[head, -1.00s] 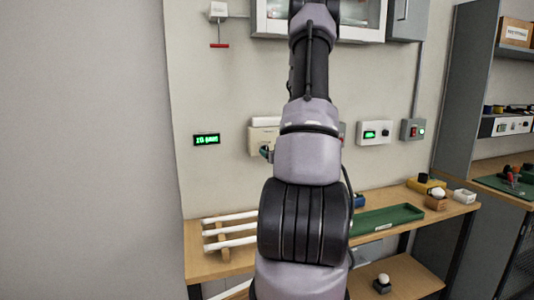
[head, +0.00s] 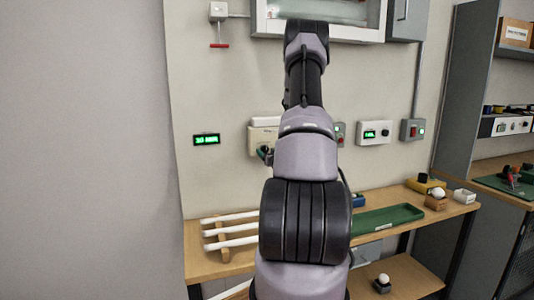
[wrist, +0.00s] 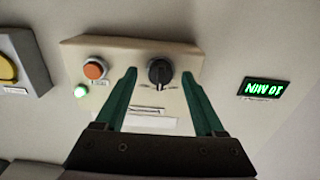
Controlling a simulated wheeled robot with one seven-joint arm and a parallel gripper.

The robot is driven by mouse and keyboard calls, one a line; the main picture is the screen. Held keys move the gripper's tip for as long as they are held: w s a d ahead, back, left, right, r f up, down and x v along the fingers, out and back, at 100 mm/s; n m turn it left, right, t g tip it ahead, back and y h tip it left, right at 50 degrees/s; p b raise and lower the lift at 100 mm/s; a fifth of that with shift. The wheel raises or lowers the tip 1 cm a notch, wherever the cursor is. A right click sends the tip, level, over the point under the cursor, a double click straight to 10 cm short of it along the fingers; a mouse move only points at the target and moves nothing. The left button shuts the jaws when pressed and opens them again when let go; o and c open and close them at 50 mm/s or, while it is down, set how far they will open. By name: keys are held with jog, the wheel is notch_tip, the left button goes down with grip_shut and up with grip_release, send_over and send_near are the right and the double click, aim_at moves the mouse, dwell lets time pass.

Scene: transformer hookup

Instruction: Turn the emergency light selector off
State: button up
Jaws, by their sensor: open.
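The selector (wrist: 160,72) is a black round knob on a beige box (wrist: 125,52) in the wrist view. An orange button (wrist: 95,70) and a lit green lamp (wrist: 81,91) sit on the same box. My gripper (wrist: 158,75) is open, its two green fingers pointing at the box with the knob between their tips, apart from both. In the head view the beige box (head: 257,136) is on the wall, partly behind my arm, and the knob is hidden there. The knob's label is too small to read.
Grey boxes with buttons (head: 373,132) are on the wall to the right. Below is a wooden bench with white tubes (head: 230,228) and a green tray (head: 385,220).

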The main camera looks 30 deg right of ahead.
jog(key=shift+w, duration=0.3)
grip_shut()
jog(key=shift+n, duration=0.3)
jog(key=n, duration=0.3)
jog(key=shift+n, duration=2.1)
